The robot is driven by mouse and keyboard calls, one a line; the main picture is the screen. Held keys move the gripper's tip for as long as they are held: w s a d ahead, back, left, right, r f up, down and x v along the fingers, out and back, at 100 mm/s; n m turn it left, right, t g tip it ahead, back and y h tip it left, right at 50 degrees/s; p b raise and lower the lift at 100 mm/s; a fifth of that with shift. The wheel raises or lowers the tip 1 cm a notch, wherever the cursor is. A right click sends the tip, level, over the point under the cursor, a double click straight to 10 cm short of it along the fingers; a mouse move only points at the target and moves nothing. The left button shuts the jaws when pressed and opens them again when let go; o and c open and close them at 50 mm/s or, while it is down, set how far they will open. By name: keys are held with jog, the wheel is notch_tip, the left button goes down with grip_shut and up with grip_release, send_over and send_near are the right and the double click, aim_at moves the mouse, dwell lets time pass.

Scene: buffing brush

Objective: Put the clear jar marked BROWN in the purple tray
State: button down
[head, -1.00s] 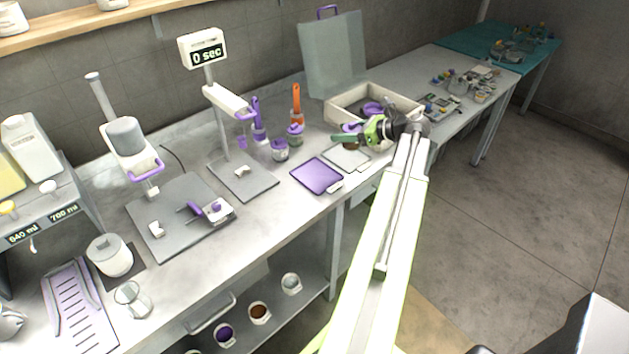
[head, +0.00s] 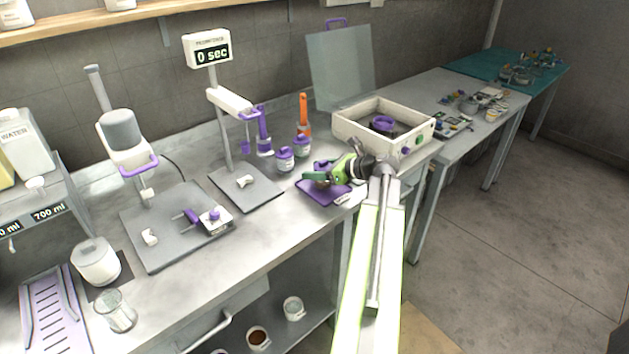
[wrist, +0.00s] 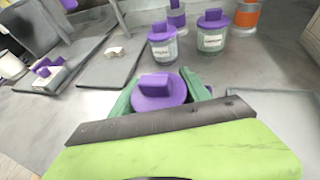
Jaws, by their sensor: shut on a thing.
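My gripper (head: 325,174) is at the purple tray (head: 318,196) on the bench and covers part of it. It is shut on a jar with a purple knobbed lid (wrist: 160,90). In the wrist view the jar sits between the green fingers. Its label and contents are hidden, so I cannot read a marking now. In the head view my gripper hides most of the jar. I cannot tell whether the jar touches the tray or hangs just above it.
Two more purple-lidded jars (head: 285,158) (head: 302,146) stand behind the tray. A white open box (head: 350,130) with a clear raised lid is at the right. A grey stand base (head: 246,188) with the timer post is left of the tray.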

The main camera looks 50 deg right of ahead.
jog(key=shift+f, duration=0.45)
jog(key=c, duration=0.5)
grip_release()
jog(key=shift+r+p, duration=0.35)
jog(key=shift+p, duration=0.05)
jog(key=p+v, duration=0.4)
jog(key=v, duration=0.7)
jog(key=shift+s+d+r, duration=0.1)
jog(key=shift+s, duration=0.4)
